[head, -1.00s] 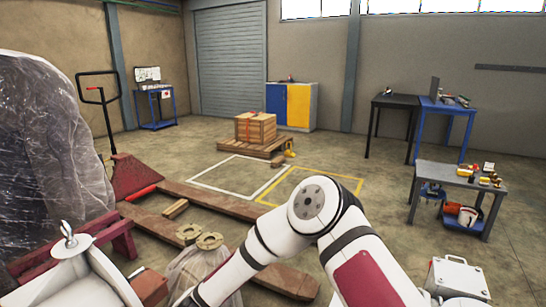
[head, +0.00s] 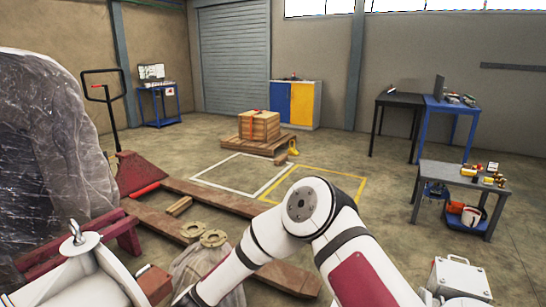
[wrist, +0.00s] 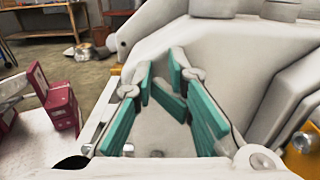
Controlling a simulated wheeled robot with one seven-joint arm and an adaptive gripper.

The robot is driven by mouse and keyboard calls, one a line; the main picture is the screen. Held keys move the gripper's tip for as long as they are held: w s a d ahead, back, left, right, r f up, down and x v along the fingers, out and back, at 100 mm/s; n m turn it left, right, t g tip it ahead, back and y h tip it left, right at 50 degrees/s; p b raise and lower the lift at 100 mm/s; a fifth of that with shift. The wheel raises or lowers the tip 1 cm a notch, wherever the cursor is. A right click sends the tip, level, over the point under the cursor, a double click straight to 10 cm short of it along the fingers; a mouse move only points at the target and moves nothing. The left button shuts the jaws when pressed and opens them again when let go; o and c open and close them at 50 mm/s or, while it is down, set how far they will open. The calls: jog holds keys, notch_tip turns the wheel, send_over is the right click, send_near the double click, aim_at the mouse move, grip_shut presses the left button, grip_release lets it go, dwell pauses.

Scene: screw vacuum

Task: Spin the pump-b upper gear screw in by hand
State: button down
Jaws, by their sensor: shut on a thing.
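My gripper (wrist: 165,83) shows in the wrist view with its teal pads close together against a large pale grey machine body (wrist: 225,50). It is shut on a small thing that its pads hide. I cannot make out the upper gear screw, or whether it is what the pads hold. In the head view, a white machine housing with a lifting eye (head: 77,232) stands at the lower left. My arm runs down past the bottom edge there, and the gripper itself is out of that view. Which pump this is cannot be told.
A plastic-wrapped bulk (head: 50,150) stands at the left. A white case (head: 460,280) is at the lower right. Red blocks (wrist: 55,95) lie left of the gripper.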

jog(key=b+v, duration=0.1)
jog(key=v, duration=0.5)
jog(key=shift+r, duration=0.4)
jog(key=shift+w, duration=0.15)
jog(key=d+b+x, duration=0.1)
jog(key=x, duration=0.5)
jog(key=shift+s+f, duration=0.4)
jog(key=shift+s, duration=0.05)
dwell(0.5)
jog(key=shift+s+f+b, duration=0.1)
jog(key=shift+s+b, duration=0.05)
jog(key=shift+b, duration=0.15)
jog(key=shift+a+p, duration=0.5)
jog(key=shift+p, duration=0.1)
dwell(0.4)
